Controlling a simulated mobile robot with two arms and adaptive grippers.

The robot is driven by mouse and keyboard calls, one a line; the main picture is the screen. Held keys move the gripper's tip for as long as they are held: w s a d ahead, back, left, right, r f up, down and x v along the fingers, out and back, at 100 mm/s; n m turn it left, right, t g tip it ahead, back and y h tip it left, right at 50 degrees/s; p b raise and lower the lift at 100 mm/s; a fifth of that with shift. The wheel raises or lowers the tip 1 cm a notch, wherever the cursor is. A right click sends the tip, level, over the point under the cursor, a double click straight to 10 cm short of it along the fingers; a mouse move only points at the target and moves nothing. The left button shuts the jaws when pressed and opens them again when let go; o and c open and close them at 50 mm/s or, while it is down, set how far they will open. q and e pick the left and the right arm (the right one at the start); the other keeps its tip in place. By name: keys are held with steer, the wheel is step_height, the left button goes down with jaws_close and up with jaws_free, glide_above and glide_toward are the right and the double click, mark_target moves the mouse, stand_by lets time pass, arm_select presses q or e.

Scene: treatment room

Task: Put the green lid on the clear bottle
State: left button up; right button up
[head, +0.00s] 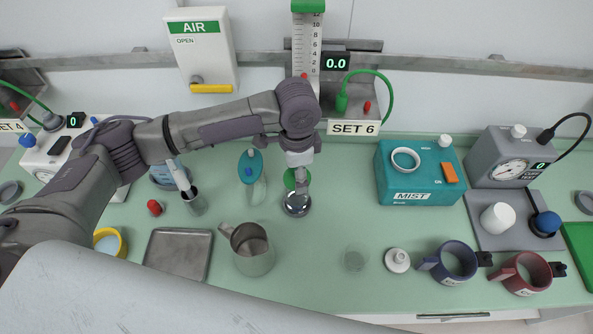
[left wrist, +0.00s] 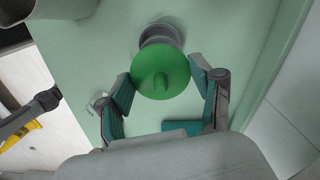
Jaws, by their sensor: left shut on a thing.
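My left gripper (head: 300,174) is over the counter, its fingers pointing down. The left wrist view shows the two fingers (left wrist: 164,92) at opposite edges of the green lid (left wrist: 162,75), a round disc with a small knob, and the gripper is shut on it. In the head view the lid (head: 290,179) is partly hidden by the gripper. A shiny round grey object (head: 297,205) is just below; it shows partly behind the lid in the wrist view (left wrist: 160,33). My right gripper is not in view.
A clear container with a teal top (head: 251,165) and a metal jug (head: 254,250) stand left of the gripper. A metal tray (head: 179,254) is farther left. The teal MIST box (head: 418,173), white disc (head: 397,260) and mugs (head: 456,262) are right.

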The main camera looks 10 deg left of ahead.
arm_select(q)
steer(key=shift+f, duration=0.65)
steer(key=shift+f, duration=0.85)
stand_by(0.5)
steer(key=shift+p, duration=0.5)
stand_by(0.8)
steer(key=o, duration=1.1)
step_height(320, 180, up, 5)
steer(key=p, duration=0.5)
steer(key=shift+p, duration=0.4)
steer(key=shift+r, duration=0.95)
